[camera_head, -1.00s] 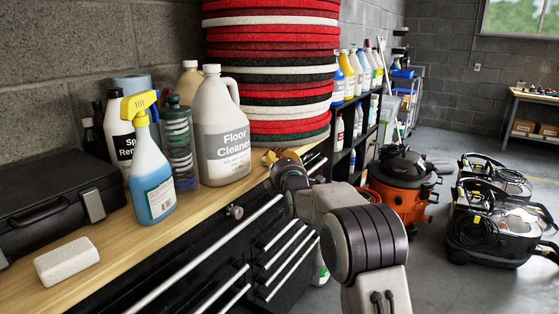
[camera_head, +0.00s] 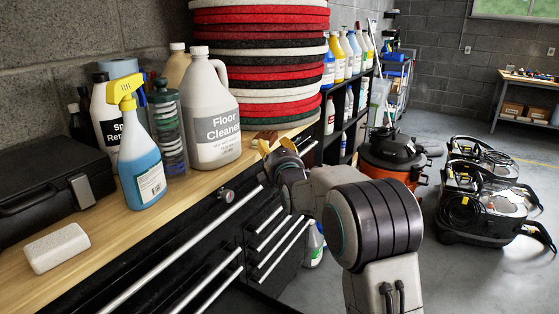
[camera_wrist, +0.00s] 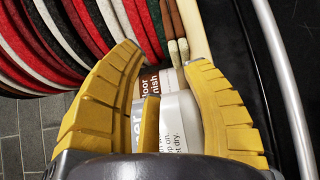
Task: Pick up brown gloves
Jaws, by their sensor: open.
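A small brown item (camera_head: 265,136), which looks like the brown gloves, lies on the wooden bench by the foot of the pad stack. It is partly hidden behind my gripper (camera_head: 275,148). In the wrist view, brown strips with pale ends (camera_wrist: 174,28) show beyond the fingers at the top, likely the same gloves. My gripper (camera_wrist: 170,90) has its yellow fingers spread, with nothing held between them. It is near the gloves at the bench's front edge; I cannot tell whether it touches them.
A stack of red, black and white pads (camera_head: 262,60) rises behind. The floor cleaner jug (camera_head: 213,115), spray bottle (camera_head: 142,165), black case (camera_head: 50,180) and white block (camera_head: 57,247) stand left along the bench. White labelled containers (camera_wrist: 180,112) show between the fingers. Drawer handles line the front.

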